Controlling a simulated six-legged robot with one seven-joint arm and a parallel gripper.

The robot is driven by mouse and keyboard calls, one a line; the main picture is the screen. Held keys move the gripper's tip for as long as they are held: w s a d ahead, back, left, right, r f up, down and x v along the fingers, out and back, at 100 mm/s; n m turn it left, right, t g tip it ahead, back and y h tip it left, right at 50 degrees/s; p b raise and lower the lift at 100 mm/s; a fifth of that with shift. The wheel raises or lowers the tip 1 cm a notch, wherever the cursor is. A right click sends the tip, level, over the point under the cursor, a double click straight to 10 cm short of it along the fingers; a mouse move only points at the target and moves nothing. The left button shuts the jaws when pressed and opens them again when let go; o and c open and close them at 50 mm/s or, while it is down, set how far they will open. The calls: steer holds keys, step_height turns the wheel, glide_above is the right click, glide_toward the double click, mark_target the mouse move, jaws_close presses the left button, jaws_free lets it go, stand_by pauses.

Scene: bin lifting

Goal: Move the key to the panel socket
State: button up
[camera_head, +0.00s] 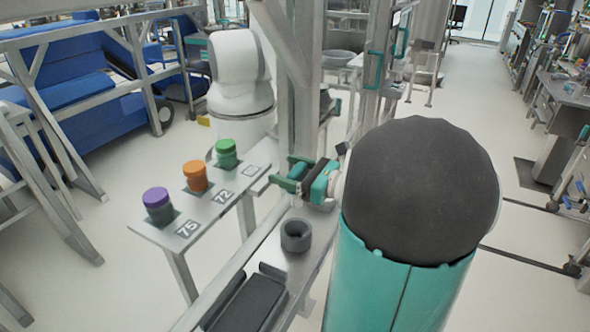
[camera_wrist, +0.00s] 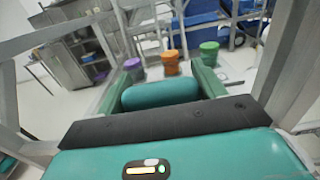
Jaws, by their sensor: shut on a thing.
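My gripper (camera_head: 290,176) reaches left from my arm, beside a metal post. Its green fingers also show in the wrist view (camera_wrist: 165,78), on both sides of a teal rounded piece (camera_wrist: 160,92). I cannot tell whether that piece is the key or part of my gripper. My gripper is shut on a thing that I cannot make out. No key or panel socket is clearly identifiable. A dark grey ring with a round hole (camera_head: 296,235) stands on the metal ledge below my gripper, apart from it.
Purple (camera_head: 158,205), orange (camera_head: 195,176) and green (camera_head: 227,153) capped cylinders stand on a narrow numbered shelf (camera_head: 150,232) at left. A black tray-like part (camera_head: 248,303) lies at the front of the ledge. A metal post (camera_head: 299,100) rises just behind my gripper. Open floor (camera_head: 520,250) shows at right.

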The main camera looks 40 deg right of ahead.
steer(key=shift+w+d+f, duration=0.2)
steer(key=shift+f, duration=0.05)
steer(key=shift+s+a+f, duration=0.1)
steer(key=shift+a+f, duration=0.1)
steer(key=shift+f, duration=0.2)
steer(key=f, duration=0.3)
steer(key=shift+d, duration=0.2)
steer(key=shift+a+f, duration=0.1)
steer(key=shift+f, duration=1.8)
steer(key=shift+f, duration=2.4)
